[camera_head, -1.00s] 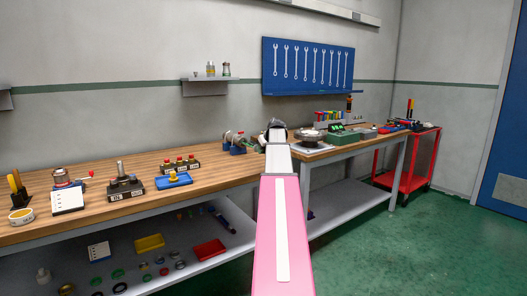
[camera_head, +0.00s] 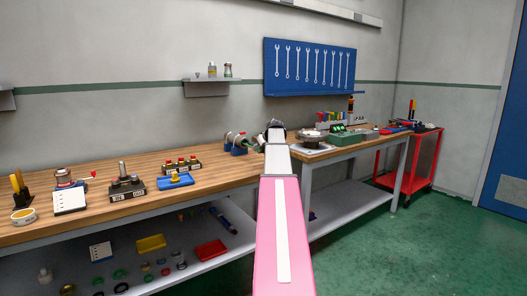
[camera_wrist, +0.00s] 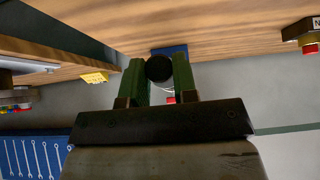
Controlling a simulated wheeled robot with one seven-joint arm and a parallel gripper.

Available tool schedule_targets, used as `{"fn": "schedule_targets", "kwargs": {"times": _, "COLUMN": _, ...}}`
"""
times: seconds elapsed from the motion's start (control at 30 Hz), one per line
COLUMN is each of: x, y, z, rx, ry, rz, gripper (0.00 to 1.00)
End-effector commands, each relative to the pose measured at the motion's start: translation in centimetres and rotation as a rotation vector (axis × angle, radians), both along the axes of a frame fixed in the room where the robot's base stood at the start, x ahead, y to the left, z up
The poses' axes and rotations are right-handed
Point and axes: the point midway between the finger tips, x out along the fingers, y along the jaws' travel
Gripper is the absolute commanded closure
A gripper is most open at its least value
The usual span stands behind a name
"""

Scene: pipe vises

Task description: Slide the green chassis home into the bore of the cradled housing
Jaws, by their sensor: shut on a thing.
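My gripper (camera_head: 275,132) is at the bench's right end, just right of the cradled housing, shut on the green chassis (camera_head: 257,147). Only a small green bit of the chassis shows in the head view; my arm hides the rest. The housing (camera_head: 236,138) is a greyish cylinder lying in a blue cradle (camera_head: 238,151). In the wrist view, two green bars stand out ahead of my gripper (camera_wrist: 159,94), with a dark round end between them. The blue cradle (camera_wrist: 170,50) shows behind. I cannot tell whether the chassis touches or enters the bore.
The wooden bench (camera_head: 215,166) is clear in front of the cradle. A second table (camera_head: 340,147) with a round device (camera_head: 312,136) is at right.

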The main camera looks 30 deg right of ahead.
Motion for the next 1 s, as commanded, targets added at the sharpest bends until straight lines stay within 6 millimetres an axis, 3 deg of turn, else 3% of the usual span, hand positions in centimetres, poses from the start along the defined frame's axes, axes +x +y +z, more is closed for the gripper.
{"fn": "schedule_targets", "kwargs": {"times": 0.7, "x": 2.6, "y": 0.2, "z": 0.0, "rx": -0.001, "ry": -0.001, "rz": 0.001, "gripper": 0.96}}
{"fn": "schedule_targets", "kwargs": {"times": 1.0, "x": 2.8, "y": 0.2, "z": 0.0, "rx": -0.001, "ry": -0.001, "rz": 0.001, "gripper": 0.96}}
